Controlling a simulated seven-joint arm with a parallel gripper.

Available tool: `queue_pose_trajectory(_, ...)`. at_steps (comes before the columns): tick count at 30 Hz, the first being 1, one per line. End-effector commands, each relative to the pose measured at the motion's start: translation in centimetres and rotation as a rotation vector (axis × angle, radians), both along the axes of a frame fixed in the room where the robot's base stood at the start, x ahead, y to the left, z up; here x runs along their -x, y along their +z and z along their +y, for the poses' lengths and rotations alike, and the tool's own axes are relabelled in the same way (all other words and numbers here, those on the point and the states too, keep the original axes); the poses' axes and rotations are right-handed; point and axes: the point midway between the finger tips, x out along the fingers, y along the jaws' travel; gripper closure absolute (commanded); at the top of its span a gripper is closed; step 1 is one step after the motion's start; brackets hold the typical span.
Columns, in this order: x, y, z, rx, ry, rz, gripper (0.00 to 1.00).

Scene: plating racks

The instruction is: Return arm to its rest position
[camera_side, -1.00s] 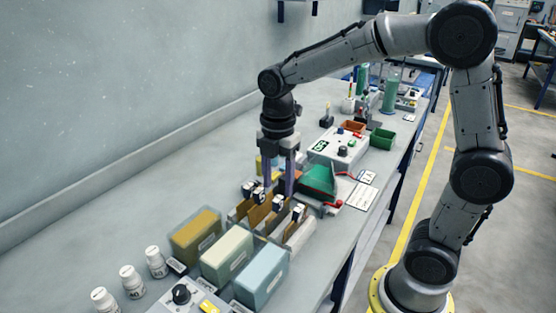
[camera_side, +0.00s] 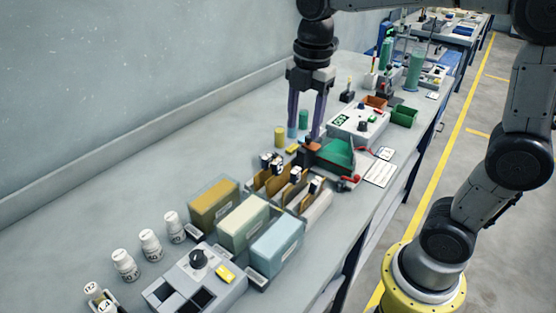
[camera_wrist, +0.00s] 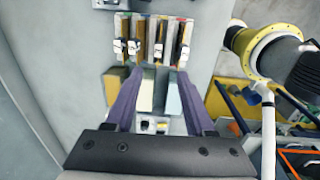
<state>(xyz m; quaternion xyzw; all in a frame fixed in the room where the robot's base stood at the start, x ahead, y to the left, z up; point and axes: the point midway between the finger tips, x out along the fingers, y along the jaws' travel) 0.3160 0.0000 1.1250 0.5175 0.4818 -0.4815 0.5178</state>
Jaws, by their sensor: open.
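My gripper (camera_side: 304,134) is in the upper middle of the side view, pointing down, with its two purple fingers apart and nothing between them. It hangs above the bench, above and behind the rack (camera_side: 318,212) as seen from there. The rack holds several upright brown panels (camera_side: 287,192) with black-and-white clips on top. In the wrist view my gripper (camera_wrist: 158,73) reaches up the picture with its fingers apart. The panels and clips (camera_wrist: 158,42) show beyond the fingertips there, clear of them.
Three tanks, yellow (camera_side: 213,205), pale green (camera_side: 243,225) and blue (camera_side: 277,250), stand in front of the rack. White bottles (camera_side: 150,244) and a control box (camera_side: 195,280) are nearer. A green wedge-shaped item (camera_side: 337,152) and a meter box (camera_side: 358,124) lie behind. A wall runs along the left.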

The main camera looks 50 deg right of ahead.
Motion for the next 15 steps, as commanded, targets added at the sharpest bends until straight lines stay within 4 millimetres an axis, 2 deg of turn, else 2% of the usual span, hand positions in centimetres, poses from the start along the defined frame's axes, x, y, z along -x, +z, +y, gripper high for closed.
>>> queue_pose_trajectory(1, 1.5, 1.1, 0.0, 0.0, -0.005, -0.038, 0.46)
queue_pose_trajectory(3, 3.8, 2.0, 0.0, -0.008, -0.062, -0.095, 0.46)
queue_pose_trajectory(6, 7.4, 2.3, 0.0, -0.04, -0.244, -0.18, 0.46)
queue_pose_trajectory(9, 10.4, 1.8, 0.0, -0.098, -0.474, -0.256, 0.46)
queue_pose_trajectory(15, 14.2, -0.6, 0.0, -0.242, -0.922, -0.341, 0.46)
